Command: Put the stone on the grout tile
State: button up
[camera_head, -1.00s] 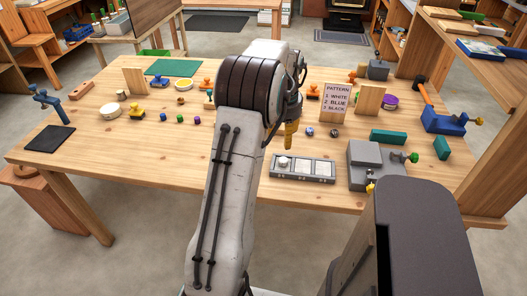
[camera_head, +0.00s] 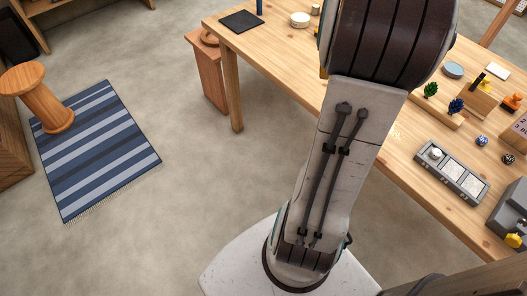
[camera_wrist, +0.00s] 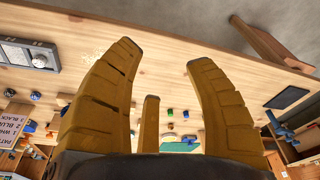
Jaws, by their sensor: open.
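The grout tray (camera_head: 463,187) lies on the table at the right of the head view, with three pale tiles in a row. A white stone (camera_head: 435,153) sits on its far-left tile; the other two tiles are bare. A blue stone (camera_head: 482,140) and a dark stone (camera_head: 508,158) lie on the table behind the tray. In the wrist view my gripper (camera_wrist: 163,56) is open, with nothing between its yellow fingers. The tray (camera_wrist: 12,52) with the white stone (camera_wrist: 39,61) shows at the upper left there, apart from the fingers. The head view does not clearly show the gripper.
A wooden stand with a green and a blue piece (camera_head: 437,106) is behind the tray. A grey block device (camera_head: 510,212) stands right of the tray. A striped rug (camera_head: 95,145) and wooden stool (camera_head: 45,98) are on the floor.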

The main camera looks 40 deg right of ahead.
jog(key=w+a+r+n+t, duration=0.15)
jog(key=a+n, duration=0.35)
jog(key=a, duration=1.1)
jog(key=s+a+f+n+y, duration=0.1)
jog(key=s+a+f+n, duration=0.2)
jog(key=a, duration=1)
jog(key=shift+s+n+y, duration=0.4)
jog(key=shift+s+n, duration=1)
jog(key=shift+s, duration=0.25)
jog(key=shift+f+t, duration=0.1)
jog(key=shift+t, duration=0.15)
